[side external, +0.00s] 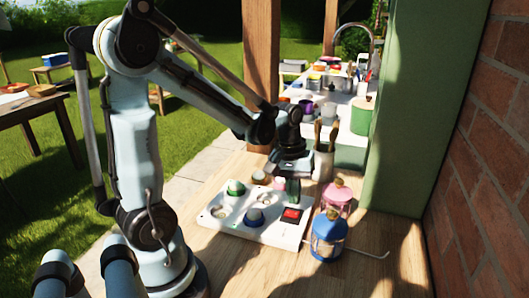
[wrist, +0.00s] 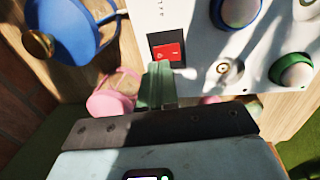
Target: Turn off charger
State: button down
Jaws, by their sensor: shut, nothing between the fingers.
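The charger (side external: 228,222) is a flat white panel on the wooden table, and it also shows in the wrist view (wrist: 192,22). Its red rocker switch (side external: 291,213) sits near the panel's right end and appears at the upper middle of the wrist view (wrist: 168,52). A green-ringed piece (side external: 236,187) and a blue-ringed piece (side external: 254,217) with rounded pale tops sit on the panel. My gripper (side external: 293,198) is shut and empty, pointing down just behind the switch. Its green fingertips (wrist: 160,72) show right beside the switch; whether they touch the panel I cannot tell.
A blue lantern (side external: 328,238) and a pink lantern (side external: 337,197) stand close to the charger's right side. A holder with brushes (side external: 323,160) is behind. A green post (side external: 405,110) and brick wall (side external: 490,170) bound the right. Bare wood lies in front.

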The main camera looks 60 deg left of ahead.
aim_at(296, 213)
jog(key=shift+w+d+f, duration=0.1)
jog(key=shift+d+f, duration=0.05)
jog(key=shift+f, duration=1.5)
jog(key=shift+w+d+f, duration=0.1)
jog(key=shift+f, duration=0.15)
jog(key=shift+s+a+r, duration=0.1)
jog(key=shift+s+a, duration=0.5)
jog(key=shift+a, duration=0.05)
jog(key=shift+r, duration=0.15)
notch_tip(296, 213, up, 14)
jog(key=s+a, duration=0.1)
